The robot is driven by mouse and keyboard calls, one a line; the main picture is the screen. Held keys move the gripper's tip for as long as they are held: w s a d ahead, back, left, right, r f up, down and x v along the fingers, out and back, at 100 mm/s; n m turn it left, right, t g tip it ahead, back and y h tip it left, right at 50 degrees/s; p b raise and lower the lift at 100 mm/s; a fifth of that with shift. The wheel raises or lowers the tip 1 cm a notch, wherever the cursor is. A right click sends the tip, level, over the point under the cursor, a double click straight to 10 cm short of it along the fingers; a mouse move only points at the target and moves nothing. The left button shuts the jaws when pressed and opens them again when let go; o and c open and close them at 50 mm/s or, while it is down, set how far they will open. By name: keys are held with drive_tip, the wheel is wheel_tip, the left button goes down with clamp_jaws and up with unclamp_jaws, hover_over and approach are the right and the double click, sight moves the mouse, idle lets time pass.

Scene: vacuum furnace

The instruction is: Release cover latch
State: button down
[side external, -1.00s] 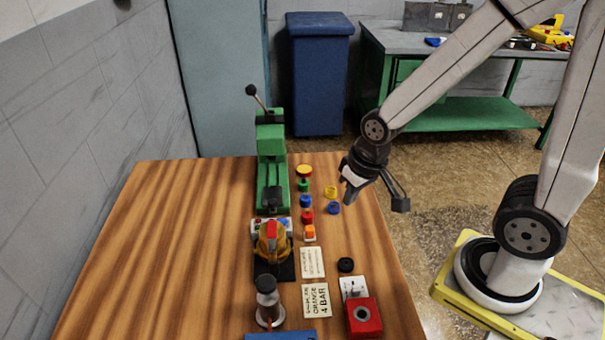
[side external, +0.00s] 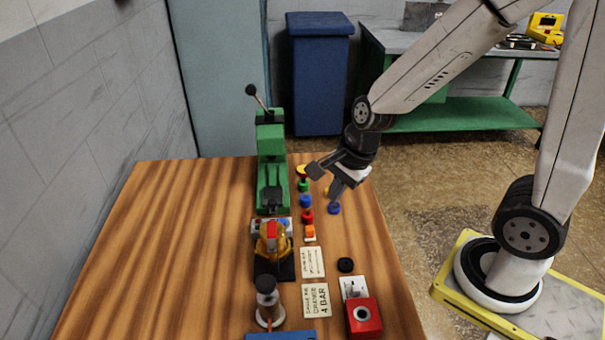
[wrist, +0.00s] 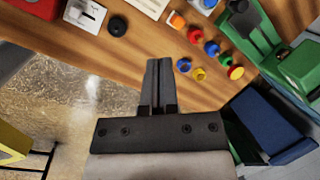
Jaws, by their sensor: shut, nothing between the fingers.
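I cannot tell for certain which part is the cover latch. An amber dome-like cover (side external: 263,249) with a red top stands on a black base (side external: 273,270) near the middle of the table. A green press-like device (side external: 270,165) with a raised lever stands behind it. My gripper (side external: 334,194) is shut and empty, pointing down over the table's right side, close to a blue ring (side external: 334,208). In the wrist view its closed fingers (wrist: 158,64) reach toward the table edge, apart from the coloured parts. The amber cover is not clearly visible there.
Coloured buttons and rings, including a red one (side external: 307,217), line the area right of the green device. A black knob (side external: 346,265), a red box (side external: 364,316), label cards (side external: 317,300) and a black-topped cylinder (side external: 267,293) stand nearer. The table's left side (side external: 170,250) is clear.

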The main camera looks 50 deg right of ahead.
sight(282, 231)
drive_tip(key=m, duration=0.3)
drive_tip(key=w+m, duration=0.1)
drive_tip(key=m, duration=0.1)
drive_tip(key=a+r+m+y, duration=0.1)
drive_tip(key=m, duration=0.2)
drive_tip(key=shift+w+a+m, duration=0.1)
drive_tip(key=shift+w+m, duration=0.2)
drive_tip(key=shift+w, duration=0.05)
drive_tip(key=shift+f, duration=0.15)
drive_tip(key=shift+w+a+f, duration=0.9)
drive_tip(key=shift+f, duration=0.6)
drive_tip(key=shift+w+a+f, duration=0.9)
drive_tip(key=shift+w+f, duration=0.05)
drive_tip(key=shift+f, duration=0.6)
drive_tip(key=shift+w+a+f, duration=0.9)
drive_tip(key=shift+f, duration=0.6)
